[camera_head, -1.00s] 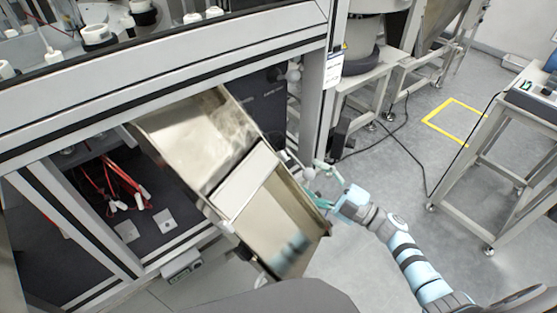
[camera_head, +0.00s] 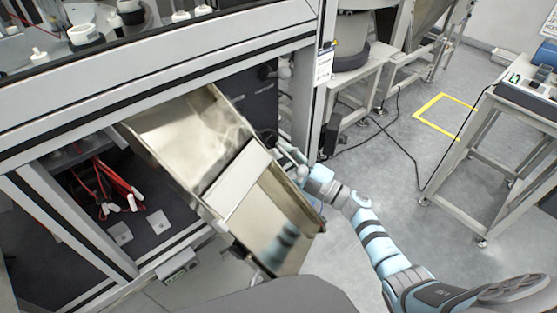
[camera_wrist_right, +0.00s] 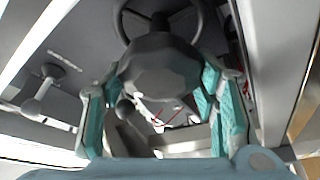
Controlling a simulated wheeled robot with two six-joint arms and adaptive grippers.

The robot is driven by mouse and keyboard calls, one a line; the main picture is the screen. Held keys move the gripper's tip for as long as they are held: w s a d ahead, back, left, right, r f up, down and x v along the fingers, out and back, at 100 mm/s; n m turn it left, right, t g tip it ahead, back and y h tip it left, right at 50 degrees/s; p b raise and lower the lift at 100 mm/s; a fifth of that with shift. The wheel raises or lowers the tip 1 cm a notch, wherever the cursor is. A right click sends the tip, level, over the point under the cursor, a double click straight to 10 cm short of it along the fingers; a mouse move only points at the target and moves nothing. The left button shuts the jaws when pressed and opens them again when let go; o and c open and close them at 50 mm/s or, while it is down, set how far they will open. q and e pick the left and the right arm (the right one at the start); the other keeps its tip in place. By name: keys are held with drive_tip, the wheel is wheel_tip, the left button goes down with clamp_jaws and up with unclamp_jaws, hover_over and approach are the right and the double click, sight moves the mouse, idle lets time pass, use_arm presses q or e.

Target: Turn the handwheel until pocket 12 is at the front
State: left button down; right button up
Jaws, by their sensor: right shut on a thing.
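The handwheel (camera_wrist_right: 121,22) shows in the right wrist view as a dark ring at the top. A dark grey faceted knob (camera_wrist_right: 160,68) in front of it sits between the teal fingers of my right gripper (camera_wrist_right: 158,108), which is shut on it. In the head view my right gripper (camera_head: 290,158) reaches in beside the cabinet's right post, behind the open metal chute. The handwheel is mostly hidden there. Pocket 12 and its number cannot be made out. My left gripper is not in view.
The tilted metal chute (camera_head: 275,215) stands close to the left of my right gripper. The cabinet post (camera_head: 303,100) rises above the gripper. A lever with ball ends (camera_wrist_right: 42,92) is left of the wheel. Open floor lies right of the arm, before a steel-framed table (camera_head: 490,165).

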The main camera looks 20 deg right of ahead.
drive_tip(key=shift+n, duration=0.3)
drive_tip(key=n+g+p, duration=0.1)
drive_tip(key=n, duration=0.2)
drive_tip(key=shift+f+n+g+h+p, duration=0.15)
drive_tip(key=shift+n+g+p, duration=0.3)
drive_tip(key=shift+n, duration=0.45)
drive_tip(key=shift+r+n+g+h+p, duration=0.1)
drive_tip(key=shift+n+g+h+p, duration=0.15)
drive_tip(key=shift+n+p, duration=0.45)
drive_tip(key=shift+f+n, duration=0.1)
drive_tip(key=shift+n, duration=0.2)
drive_tip(key=o, duration=0.9)
